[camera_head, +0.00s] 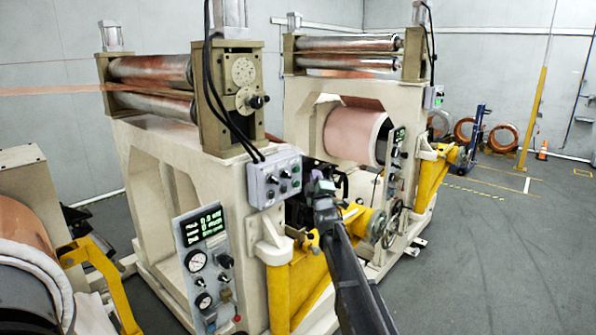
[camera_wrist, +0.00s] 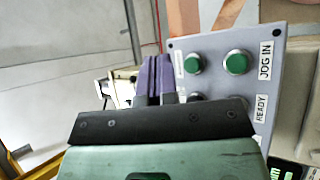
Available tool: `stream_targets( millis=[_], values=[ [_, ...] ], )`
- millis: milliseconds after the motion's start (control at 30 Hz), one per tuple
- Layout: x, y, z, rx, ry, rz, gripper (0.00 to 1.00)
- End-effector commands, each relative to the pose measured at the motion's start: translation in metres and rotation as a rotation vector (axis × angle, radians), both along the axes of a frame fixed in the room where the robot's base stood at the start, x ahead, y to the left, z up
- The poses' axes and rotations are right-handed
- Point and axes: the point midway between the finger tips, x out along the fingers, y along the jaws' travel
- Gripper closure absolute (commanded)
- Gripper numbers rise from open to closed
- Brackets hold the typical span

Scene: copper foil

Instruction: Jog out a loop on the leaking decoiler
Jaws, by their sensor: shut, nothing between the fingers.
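My gripper (camera_head: 319,184) is shut and empty, just right of the grey button box (camera_head: 275,179) on the near machine. In the wrist view its purple fingers (camera_wrist: 156,62) are together beside the edge of the button box (camera_wrist: 215,48), and I cannot tell whether they touch it. Two green buttons show there, the outer one (camera_wrist: 236,62) by a "JOG IN" label. A "READY" label is below it; lower buttons are partly hidden by my gripper. A gauge panel (camera_head: 205,250) with a lit green display stands below. I cannot tell which decoiler leaks.
A second machine (camera_head: 305,90) behind carries a copper coil (camera_head: 352,132) and its own small box (camera_head: 434,97). Copper strip (camera_head: 50,91) runs into the near rollers (camera_head: 150,70). Yellow arms (camera_head: 300,280) jut out near my arm. Open floor (camera_head: 500,260) lies right.

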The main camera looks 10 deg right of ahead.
Motion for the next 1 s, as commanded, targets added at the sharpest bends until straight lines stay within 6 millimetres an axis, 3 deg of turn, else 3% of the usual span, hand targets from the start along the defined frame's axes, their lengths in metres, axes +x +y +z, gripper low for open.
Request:
stream_targets(
  millis=[300,1000],
  values=[
    [0.026,0.023,0.0,-0.001,0.0,0.0,1.0],
    [0.028,0.025,0.0,-0.001,0.0,0.0,1.0]
  ],
)
